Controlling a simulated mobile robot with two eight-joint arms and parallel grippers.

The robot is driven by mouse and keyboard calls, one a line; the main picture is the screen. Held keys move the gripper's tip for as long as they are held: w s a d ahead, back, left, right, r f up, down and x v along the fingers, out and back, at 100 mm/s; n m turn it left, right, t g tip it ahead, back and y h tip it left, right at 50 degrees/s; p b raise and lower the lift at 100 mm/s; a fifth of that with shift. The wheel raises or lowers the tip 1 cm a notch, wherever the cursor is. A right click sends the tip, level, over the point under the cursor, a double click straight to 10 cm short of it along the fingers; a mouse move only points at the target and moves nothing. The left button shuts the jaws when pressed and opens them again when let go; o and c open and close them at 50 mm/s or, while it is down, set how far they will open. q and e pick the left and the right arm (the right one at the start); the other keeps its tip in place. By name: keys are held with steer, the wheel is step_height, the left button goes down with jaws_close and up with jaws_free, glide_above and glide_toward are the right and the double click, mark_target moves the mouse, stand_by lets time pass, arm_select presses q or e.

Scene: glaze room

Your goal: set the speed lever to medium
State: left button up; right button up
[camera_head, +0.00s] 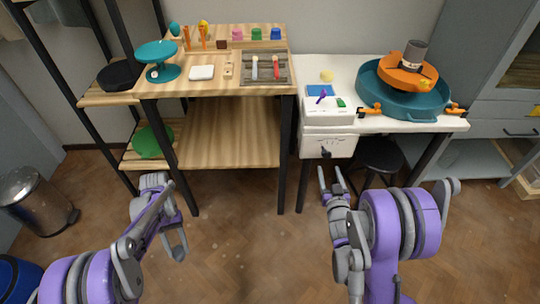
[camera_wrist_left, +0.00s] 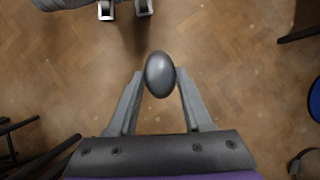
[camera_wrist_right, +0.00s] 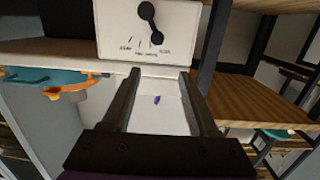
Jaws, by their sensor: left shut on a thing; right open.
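The speed lever (camera_wrist_right: 152,24) is a dark bar with round ends on a white panel (camera_wrist_right: 185,22) in the right wrist view. It is tilted, with one end near the row of marks; the labels are too small to read. In the head view the lever (camera_head: 325,153) shows on the front of the white box (camera_head: 340,147). My right gripper (camera_head: 330,171) is open and empty, just below and in front of the panel, apart from the lever. My left gripper (camera_head: 177,250) is low at the left, shut on a grey egg-shaped thing (camera_wrist_left: 160,75), seen between its fingertips in the left wrist view.
A white table carries a teal basin (camera_head: 400,101) with orange parts, right of the box. A wooden workbench (camera_head: 215,88) with tools and coloured pots stands left. A dark stool (camera_head: 380,155) is under the table. A bin (camera_head: 38,203) stands far left. The floor in front is open.

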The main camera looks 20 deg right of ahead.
mark_target(325, 154)
arm_select(q)
step_height(325, 154, down, 2)
steer(key=shift+w+f+b, duration=0.1)
steer(key=shift+b, duration=0.5)
steer(key=shift+w+f+b, duration=0.1)
steer(key=shift+f+b, duration=0.6)
arm_select(e)
steer(key=shift+t, duration=0.5)
steer(key=w+d+f, duration=0.1)
steer(key=w, duration=0.3)
steer(key=w+d+f, duration=0.1)
steer(key=w, duration=0.2)
steer(key=w+d+f, duration=0.1)
steer(key=w, duration=0.3)
steer(key=shift+w+d+f, duration=0.25)
steer(key=shift+w+d, duration=0.05)
steer(key=shift+d, duration=0.1)
jaws_close()
